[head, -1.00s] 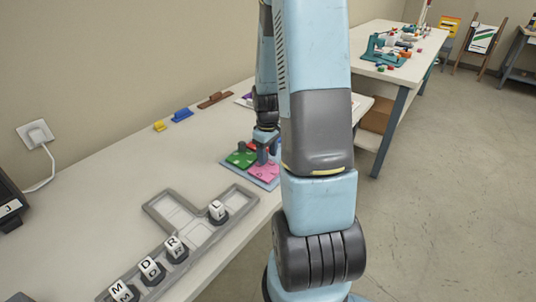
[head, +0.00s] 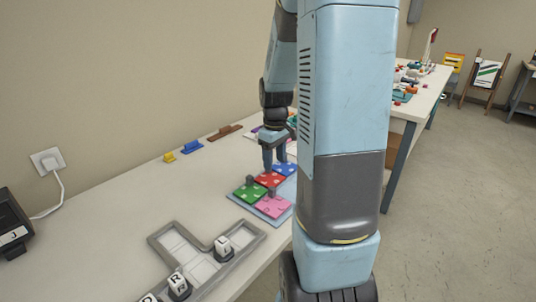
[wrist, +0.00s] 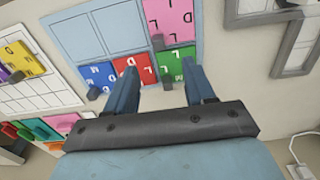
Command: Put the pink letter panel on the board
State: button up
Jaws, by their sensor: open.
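The pink letter panel (head: 270,206) lies flat on the light blue board (head: 284,187), at the near corner. A small grey knob stands at its edge. The wrist view shows the pink panel (wrist: 172,20) next to a green panel (wrist: 177,62). A red panel (wrist: 133,74) and a blue panel (wrist: 101,76) are in the same row as the green one. Two bare board cells (wrist: 77,38) show beside the pink panel. My gripper (head: 274,163) is open and empty, above the far end of the board and apart from the pink panel (wrist: 172,20).
A grey T-shaped tray (head: 245,245) with lettered cubes lies nearer on the table. A white grid sheet (wrist: 40,95) with a yellow panel (wrist: 27,60) is beside the board. Small yellow, blue and brown pieces lie by the wall. The table between them is clear.

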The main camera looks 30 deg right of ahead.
jog(key=s+a+r+m+t, duration=0.3)
jog(key=s+a+r+t, duration=0.2)
jog(key=s+a+r, duration=1)
notch_tip(320, 180, up, 4)
jog(key=shift+s+f+m, duration=0.1)
jog(key=shift+s+m, duration=0.3)
jog(key=shift+s, duration=0.6)
